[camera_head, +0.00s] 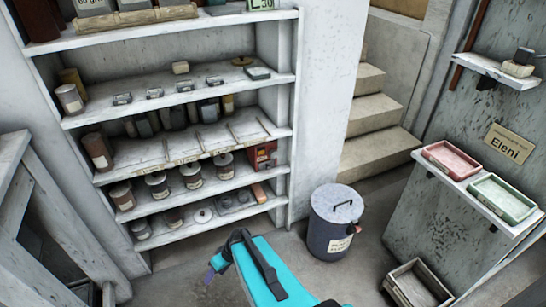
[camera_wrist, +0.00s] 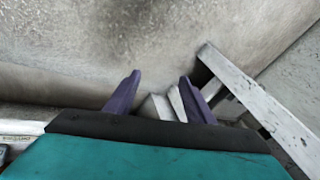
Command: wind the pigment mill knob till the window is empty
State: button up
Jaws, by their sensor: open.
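I cannot pick out a pigment mill, knob or window with certainty. A small red box with dark markings (camera_head: 264,156) stands at the right end of a middle shelf in the head view. It could be a mill, but it is too small to tell. My gripper (camera_wrist: 158,78) shows two purple fingers spread apart in the wrist view, with nothing held between them. In the head view my cyan arm reaches in from the bottom, below and in front of the shelves, apart from the red box. The wrist view shows mostly a blurred grey surface and pale wooden bars.
White shelves (camera_head: 185,90) hold jars and tins. A lidded dark bin (camera_head: 333,232) stands on the floor before stone steps (camera_head: 375,115). At right, a ledge bears a pink tray (camera_head: 451,160) and a green tray (camera_head: 502,198). A wooden crate (camera_head: 418,285) lies below.

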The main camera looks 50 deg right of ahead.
jog(key=w+d+r+t+h+p, duration=0.1)
jog(key=w+d+r+t, duration=0.15)
jog(key=d+r, duration=0.35)
jog(key=w+d+r+m+t+h+p, duration=0.1)
jog(key=w+d+r+t, duration=0.2)
jog(key=d, duration=0.5)
jog(key=w+d+r+t+h, duration=0.1)
jog(key=w+d+r, duration=0.2)
jog(key=d+r, duration=0.35)
jog(key=s+d+r+t+h, duration=0.1)
jog(key=d+r+h, duration=0.1)
jog(key=d+r, duration=0.2)
jog(key=s+d+r+m+h+p, duration=0.1)
jog(key=d+r, duration=0.3)
jog(key=d, duration=0.6)
jog(key=s+d+r+t+h+p, duration=0.1)
jog(key=s+d+r+h, duration=0.2)
jog(key=d, duration=0.4)
jog(key=shift+s+d+r+m+t+h, duration=0.25)
jog(key=shift+d+r+m+t+h, duration=0.2)
jog(key=shift+r, duration=0.4)
jog(key=shift+w+f+b, duration=0.35)
jog(key=shift+w+b, duration=0.05)
jog(key=shift+b, duration=1.2)
jog(key=b+x, duration=0.2)
jog(key=b, duration=0.6)
jog(key=shift+d, duration=0.1)
jog(key=shift+w+d+f+b, duration=0.15)
jog(key=shift+w+b, duration=0.1)
jog(key=shift+b, duration=0.75)
